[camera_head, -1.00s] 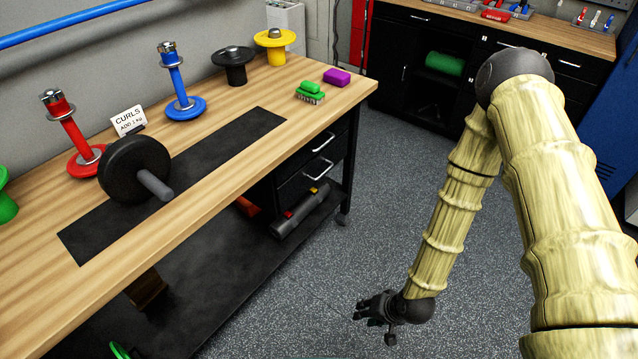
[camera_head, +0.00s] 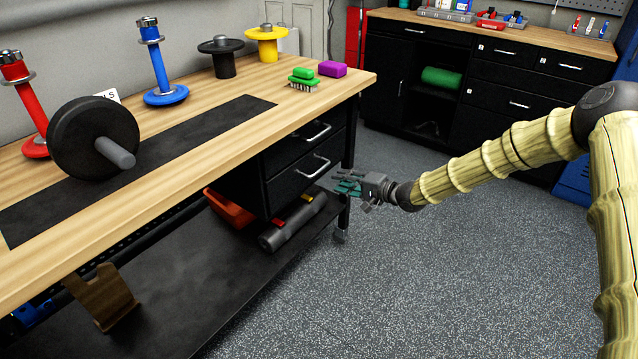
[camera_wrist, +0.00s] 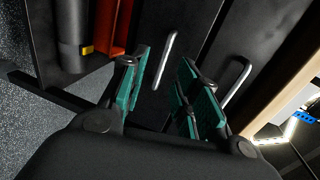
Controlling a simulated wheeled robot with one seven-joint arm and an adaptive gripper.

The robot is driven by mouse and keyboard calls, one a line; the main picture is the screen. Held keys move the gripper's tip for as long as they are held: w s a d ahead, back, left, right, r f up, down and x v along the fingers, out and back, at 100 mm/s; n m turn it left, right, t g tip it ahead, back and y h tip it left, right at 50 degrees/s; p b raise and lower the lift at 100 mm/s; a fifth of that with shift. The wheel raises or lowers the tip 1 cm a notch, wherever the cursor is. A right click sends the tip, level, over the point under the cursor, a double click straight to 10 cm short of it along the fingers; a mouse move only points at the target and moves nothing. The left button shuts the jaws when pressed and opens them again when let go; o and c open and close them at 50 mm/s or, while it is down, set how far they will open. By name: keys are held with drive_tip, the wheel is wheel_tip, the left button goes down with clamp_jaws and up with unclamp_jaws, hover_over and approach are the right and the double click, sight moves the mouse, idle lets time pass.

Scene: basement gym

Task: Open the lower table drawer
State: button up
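The table's black lower drawer (camera_head: 290,190) is shut. Its silver bar handle (camera_head: 313,167) faces the open floor; it also shows in the wrist view (camera_wrist: 165,60). The upper drawer (camera_head: 290,150) above it is shut too, and its handle also shows in the wrist view (camera_wrist: 237,83). My gripper (camera_head: 346,187) is open and empty, in front of the drawers and right of the lower handle. In the wrist view my teal-padded fingers (camera_wrist: 162,90) are spread, with the lower handle between them in the picture, ahead of the tips. No contact shows.
A grey roller (camera_head: 290,225) and an orange bin (camera_head: 228,208) sit on the lower shelf (camera_head: 200,290) below the drawers. The table leg (camera_head: 349,150) stands close by my gripper. The wooden tabletop (camera_head: 210,140) overhangs the drawers. The grey floor (camera_head: 430,280) is clear.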

sight(320, 171)
drive_tip(key=x, duration=0.3)
drive_tip(key=b+x, duration=0.1)
drive_tip(key=x, duration=0.3)
drive_tip(key=w+r+x, duration=0.1)
drive_tip(key=x, duration=0.2)
drive_tip(key=shift+w, duration=0.3)
clamp_jaws()
